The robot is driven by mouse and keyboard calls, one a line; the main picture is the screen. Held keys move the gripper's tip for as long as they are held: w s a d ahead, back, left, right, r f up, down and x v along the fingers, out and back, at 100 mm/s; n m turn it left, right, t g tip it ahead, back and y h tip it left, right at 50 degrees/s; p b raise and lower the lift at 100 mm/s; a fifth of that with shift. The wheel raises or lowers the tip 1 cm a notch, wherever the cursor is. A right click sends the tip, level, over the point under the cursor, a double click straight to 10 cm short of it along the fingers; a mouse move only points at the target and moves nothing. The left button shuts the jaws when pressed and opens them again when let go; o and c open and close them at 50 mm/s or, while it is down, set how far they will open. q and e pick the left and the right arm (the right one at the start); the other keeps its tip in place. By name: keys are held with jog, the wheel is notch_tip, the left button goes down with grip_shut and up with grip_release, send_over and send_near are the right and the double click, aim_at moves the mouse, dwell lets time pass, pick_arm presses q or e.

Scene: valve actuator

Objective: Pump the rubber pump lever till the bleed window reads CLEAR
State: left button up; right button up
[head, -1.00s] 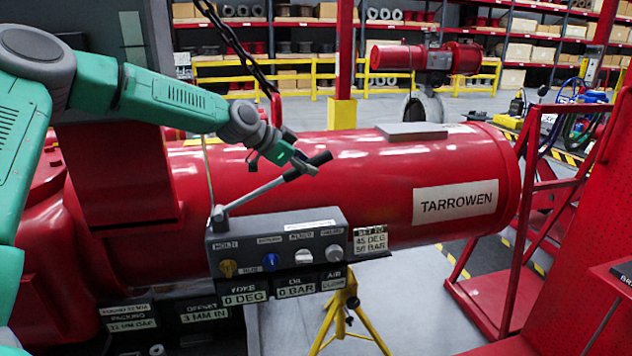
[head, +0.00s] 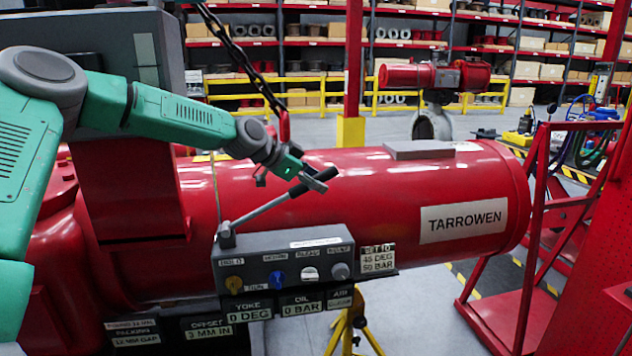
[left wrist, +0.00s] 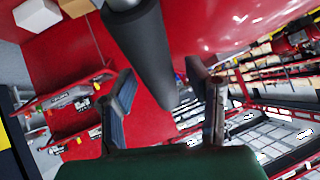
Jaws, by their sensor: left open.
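The pump lever (head: 262,212) is a bare metal rod with a black rubber grip (head: 296,190). It slants up and right from a pivot on the left end of the grey control box (head: 282,262). My left gripper (head: 308,182) is open at the lever's grip end. In the left wrist view, the black grip (left wrist: 145,50) runs down between the spread fingers, with gaps at its sides; contact cannot be told. A small window under the AIR label (head: 340,301) carries lettering too small to read surely. The other windows read YOKE 0 DEG and OIL 0 BAR. My right gripper is not seen.
Several coloured knobs line the box front. A SET TO plate (head: 378,258) reads 45 DEG, 50 BAR. Behind is the big red TARROWEN cylinder (head: 400,195). A chain (head: 240,60) hangs above my gripper. A red frame (head: 510,260) stands at right.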

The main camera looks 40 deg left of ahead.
pick_arm(q)
notch_tip(320, 180, up, 10)
jog(key=shift+w+a+f, duration=0.1)
dwell(0.4)
jog(key=shift+f, duration=0.1)
